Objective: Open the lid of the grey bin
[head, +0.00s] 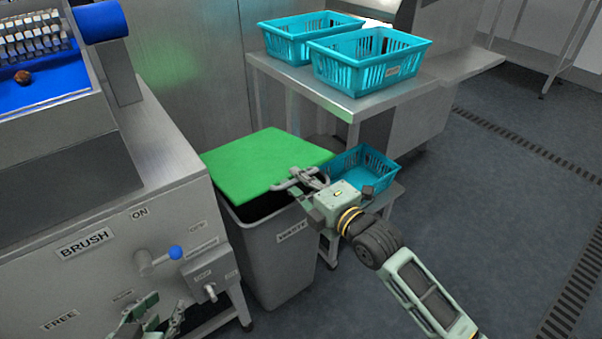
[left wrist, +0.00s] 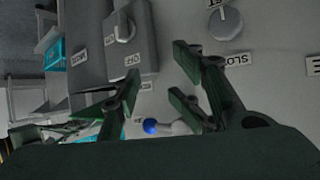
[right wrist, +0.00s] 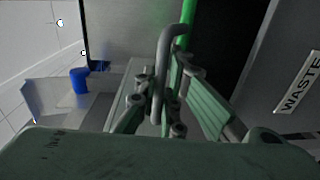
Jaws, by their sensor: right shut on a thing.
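The grey bin (head: 272,262) stands on the floor beside the steel machine, with a WASTE label on its front. Its green lid (head: 262,160) is tilted up at the front, and a dark gap shows between lid and rim. My right gripper (head: 306,181) is shut on the lid's grey handle (right wrist: 168,70) at the front edge. In the right wrist view the handle bar passes between its fingers. My left gripper (left wrist: 150,85) is open and empty in front of the machine's panel. In the head view it shows only partly, at the bottom.
The steel machine (head: 60,215) with its BRUSH lever and knobs stands close on the bin's left. A blue-green basket (head: 358,180) sits on a low shelf right of the bin. Two more baskets (head: 370,62) stand on the steel table behind. The floor at right is clear.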

